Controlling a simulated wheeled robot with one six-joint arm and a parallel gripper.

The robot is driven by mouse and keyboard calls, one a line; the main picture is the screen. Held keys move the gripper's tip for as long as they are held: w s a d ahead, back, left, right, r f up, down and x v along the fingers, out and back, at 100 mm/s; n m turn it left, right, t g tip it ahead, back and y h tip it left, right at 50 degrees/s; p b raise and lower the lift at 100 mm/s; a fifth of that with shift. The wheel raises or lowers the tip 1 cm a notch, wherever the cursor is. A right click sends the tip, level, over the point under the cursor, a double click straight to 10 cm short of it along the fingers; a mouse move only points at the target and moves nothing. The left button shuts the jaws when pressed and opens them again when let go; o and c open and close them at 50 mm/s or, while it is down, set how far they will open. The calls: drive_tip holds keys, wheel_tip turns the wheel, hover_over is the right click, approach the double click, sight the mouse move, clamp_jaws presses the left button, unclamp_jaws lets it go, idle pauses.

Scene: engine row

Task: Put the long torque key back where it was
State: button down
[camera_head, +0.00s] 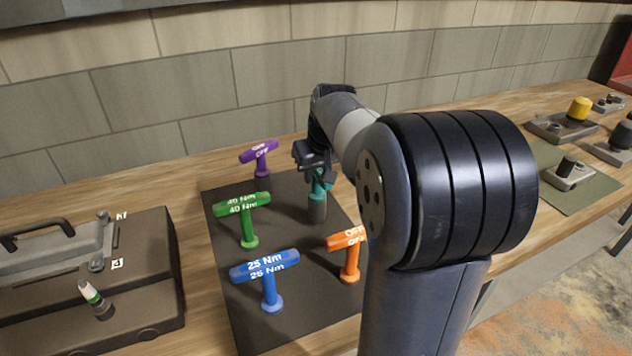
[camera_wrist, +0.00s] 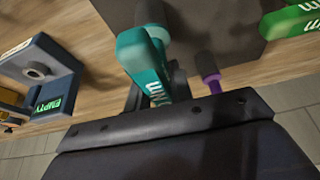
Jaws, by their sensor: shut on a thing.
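A teal T-shaped key (camera_head: 320,186) with a thick grey lower end (camera_head: 317,208) is upright at the back of the dark mat (camera_head: 290,322). My gripper (camera_head: 316,170) is shut on the teal key near its top. I cannot tell whether its lower end touches the mat. In the wrist view the teal key (camera_wrist: 142,58) runs between the fingers, with white letters partly hidden. Green (camera_head: 249,222), blue (camera_head: 268,280), orange (camera_head: 350,260) and purple (camera_head: 262,160) T-keys stand around it. My arm hides part of the orange key.
A brown case (camera_head: 150,290) with a grey handled part stands at the left. A green mat (camera_head: 600,188) with metal parts lies at the right. In the wrist view a blue-grey holder (camera_wrist: 55,72) bears a green label that seems to read EMPTY. A tiled wall closes off the back.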

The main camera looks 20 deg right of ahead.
drive_tip(key=shift+f, duration=1.2)
drive_tip(key=c, duration=1.7)
unclamp_jaws()
drive_tip(key=shift+f, duration=0.15)
drive_tip(key=o, duration=0.4)
drive_tip(key=shift+o, duration=0.2)
drive_tip(key=v, duration=1.2)
drive_tip(key=shift+r, duration=0.25)
